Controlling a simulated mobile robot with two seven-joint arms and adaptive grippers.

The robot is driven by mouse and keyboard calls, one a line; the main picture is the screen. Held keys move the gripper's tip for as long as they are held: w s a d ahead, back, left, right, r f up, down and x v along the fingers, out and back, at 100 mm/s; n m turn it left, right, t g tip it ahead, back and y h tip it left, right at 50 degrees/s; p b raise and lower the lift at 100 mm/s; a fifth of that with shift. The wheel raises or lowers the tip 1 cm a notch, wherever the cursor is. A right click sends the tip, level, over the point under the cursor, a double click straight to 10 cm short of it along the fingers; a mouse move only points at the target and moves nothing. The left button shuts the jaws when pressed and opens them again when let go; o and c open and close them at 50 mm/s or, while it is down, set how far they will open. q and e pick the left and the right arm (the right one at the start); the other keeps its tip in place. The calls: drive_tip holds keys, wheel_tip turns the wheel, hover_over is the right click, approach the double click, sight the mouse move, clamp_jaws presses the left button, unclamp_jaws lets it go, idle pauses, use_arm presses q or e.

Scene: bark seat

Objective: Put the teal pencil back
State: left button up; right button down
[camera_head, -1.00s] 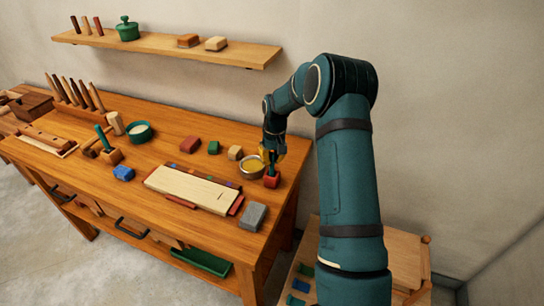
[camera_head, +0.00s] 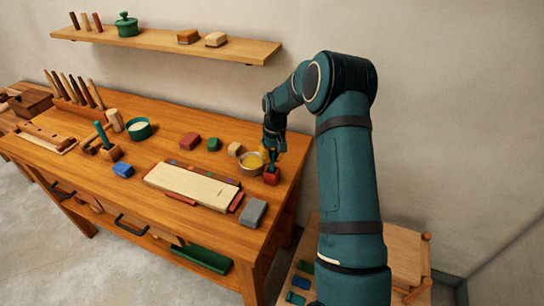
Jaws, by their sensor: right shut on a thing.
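My right gripper (camera_head: 272,150) is at the right end of the workbench, small and dark in this view. It is shut on a thin teal pencil (camera_head: 272,159), of which only a short piece shows below the fingers. The pencil stands roughly upright over a small red block-shaped holder (camera_head: 271,176). Its lower end meets the holder's top, but I cannot tell how deep it sits. Another teal stick (camera_head: 103,134) leans in a small wooden block (camera_head: 110,153) at the bench's left part. My left gripper is not in view.
A bowl with yellow contents (camera_head: 251,163) stands close left of the red holder. A pale board (camera_head: 192,187), a grey block (camera_head: 253,212) and several small coloured blocks lie nearby. A shelf (camera_head: 170,44) hangs on the wall. The bench's right edge is close to the holder.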

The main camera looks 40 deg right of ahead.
drive_tip(key=shift+f, duration=0.1)
drive_tip(key=c, duration=1)
unclamp_jaws()
drive_tip(key=shift+o, duration=0.2)
wheel_tip(320, 180, up, 12)
drive_tip(key=d, duration=0.1)
drive_tip(key=shift+s, duration=0.1)
